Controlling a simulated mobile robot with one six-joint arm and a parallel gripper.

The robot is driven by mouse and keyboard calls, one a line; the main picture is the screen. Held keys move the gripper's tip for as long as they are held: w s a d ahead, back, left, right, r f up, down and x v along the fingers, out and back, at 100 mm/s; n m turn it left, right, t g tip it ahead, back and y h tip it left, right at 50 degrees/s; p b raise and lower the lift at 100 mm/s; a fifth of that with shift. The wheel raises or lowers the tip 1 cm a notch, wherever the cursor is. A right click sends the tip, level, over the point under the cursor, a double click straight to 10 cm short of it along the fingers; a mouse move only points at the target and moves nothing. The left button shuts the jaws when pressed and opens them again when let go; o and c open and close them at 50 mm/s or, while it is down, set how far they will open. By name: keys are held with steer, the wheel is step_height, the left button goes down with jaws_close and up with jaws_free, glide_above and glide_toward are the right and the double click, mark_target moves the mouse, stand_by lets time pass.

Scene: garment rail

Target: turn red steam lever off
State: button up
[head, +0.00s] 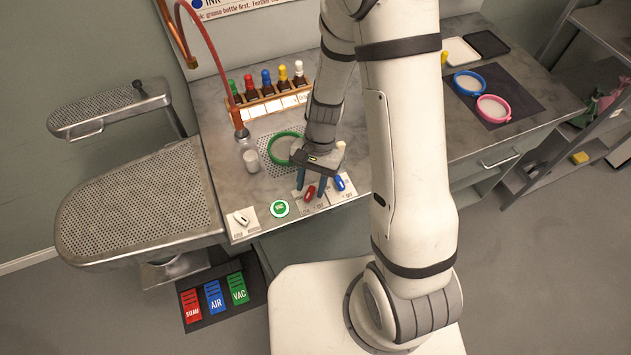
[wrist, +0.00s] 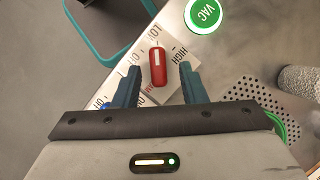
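The red steam lever (head: 310,193) sits on a white label plate at the front edge of the counter. In the wrist view the red lever (wrist: 158,66) stands between and just beyond my two fingertips, with the words LOW and HIGH printed on either side. My gripper (head: 312,182) is open above the plate, and its teal fingers (wrist: 158,78) are spread apart around the lever's near end. I cannot tell whether either finger touches it. The blue lever (head: 340,182) is just to the right in the head view; only a bit of blue shows in the wrist view.
A green VAC button (head: 280,208) and a white switch (head: 241,218) lie left of the levers. A green ring (head: 284,147) is behind my gripper. A bottle rack (head: 270,100) stands at the back. Red, blue and green pedals (head: 214,296) are on the floor.

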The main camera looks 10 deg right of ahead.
jaws_close()
steer(key=shift+d, duration=0.4)
steer(key=shift+a, duration=0.3)
steer(key=shift+a+n, duration=0.1)
steer(key=shift+n, duration=0.3)
steer(key=n, duration=0.1)
steer(key=n+h+b, duration=0.1)
steer(key=n, duration=0.2)
steer(key=shift+a+f+g+h, duration=0.1)
steer(key=shift+a+g+h, duration=0.15)
steer(key=shift+g+h, duration=0.15)
steer(key=shift+s+a+n+h+b, duration=0.15)
steer(key=shift+n+h+b, duration=0.65)
steer(key=shift+n, duration=1.2)
jaws_free()
